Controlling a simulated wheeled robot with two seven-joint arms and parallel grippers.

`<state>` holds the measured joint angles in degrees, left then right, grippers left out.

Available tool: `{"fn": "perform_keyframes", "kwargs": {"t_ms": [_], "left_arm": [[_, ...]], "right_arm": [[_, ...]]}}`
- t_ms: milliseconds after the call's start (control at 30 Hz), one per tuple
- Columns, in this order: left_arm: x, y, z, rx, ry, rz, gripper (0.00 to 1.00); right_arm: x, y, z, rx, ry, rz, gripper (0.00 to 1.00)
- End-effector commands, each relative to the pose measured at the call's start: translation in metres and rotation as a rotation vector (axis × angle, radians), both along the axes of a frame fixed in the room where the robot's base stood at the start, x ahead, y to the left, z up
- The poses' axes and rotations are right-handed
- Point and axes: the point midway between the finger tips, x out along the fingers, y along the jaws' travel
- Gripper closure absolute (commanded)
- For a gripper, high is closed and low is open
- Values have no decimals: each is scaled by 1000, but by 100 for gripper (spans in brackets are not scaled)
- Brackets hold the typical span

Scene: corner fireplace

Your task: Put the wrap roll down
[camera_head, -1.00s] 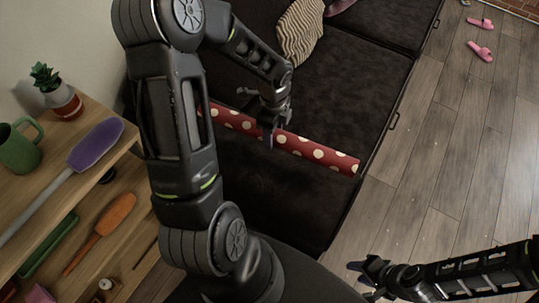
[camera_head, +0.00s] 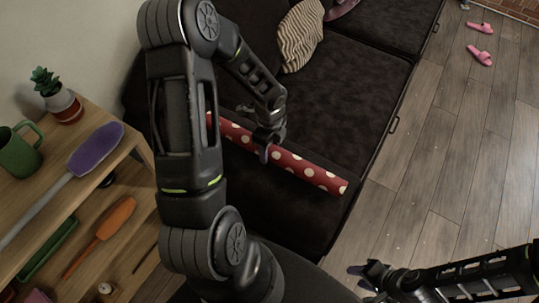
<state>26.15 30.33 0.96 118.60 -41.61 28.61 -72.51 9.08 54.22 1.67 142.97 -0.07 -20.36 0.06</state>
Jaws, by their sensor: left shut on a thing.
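The wrap roll (camera_head: 312,173) is a long red tube with cream dots. It lies slantwise over the dark sofa (camera_head: 345,85), its right end near the sofa's front edge. Its left end is partly hidden behind my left arm. My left gripper (camera_head: 266,150) is shut on the roll near its middle, from above. I cannot tell whether the roll touches the sofa seat. My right gripper (camera_head: 362,275) is low at the bottom right, over the floor and away from the roll. Its fingers are dark and small, and their opening is unclear.
A wooden shelf (camera_head: 140,150) at the left bears a green mug (camera_head: 18,150), a potted plant (camera_head: 60,100) and a purple spatula (camera_head: 96,148). A striped cushion (camera_head: 300,36) lies on the sofa. Pink slippers (camera_head: 480,54) lie on the otherwise clear wooden floor (camera_head: 450,150).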

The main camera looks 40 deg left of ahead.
Motion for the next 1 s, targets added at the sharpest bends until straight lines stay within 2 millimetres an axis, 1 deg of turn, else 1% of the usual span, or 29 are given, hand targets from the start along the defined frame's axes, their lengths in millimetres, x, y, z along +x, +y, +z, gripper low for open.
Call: {"fn": "perform_keyframes", "kwargs": {"t_ms": [267, 367, 500, 567, 833, 933, 967, 1000], "left_arm": [[0, 0, -2, 0, 0, 0, 98], [-1, -1, -13, 0, 3, 0, 98], [0, 0, -32, 0, 2, 0, 98], [0, 0, -36, 0, 1, -1, 98], [0, 0, -37, 0, -1, 0, 98], [0, 0, -41, 0, 0, 0, 98], [0, 0, -41, 0, 0, 0, 50], [0, 0, -40, 0, 0, 0, 46]], "right_arm": [[0, 0, 0, 0, 0, 0, 64], [0, 0, -1, 0, 0, 0, 64], [0, 0, -1, 0, 0, 0, 64], [0, 0, -1, 0, 0, 0, 64], [0, 0, -1, 0, 0, 0, 64], [0, 0, -4, 0, 0, 0, 64], [0, 0, -4, 0, 0, 0, 64], [0, 0, -3, 0, 0, 0, 64]]}}
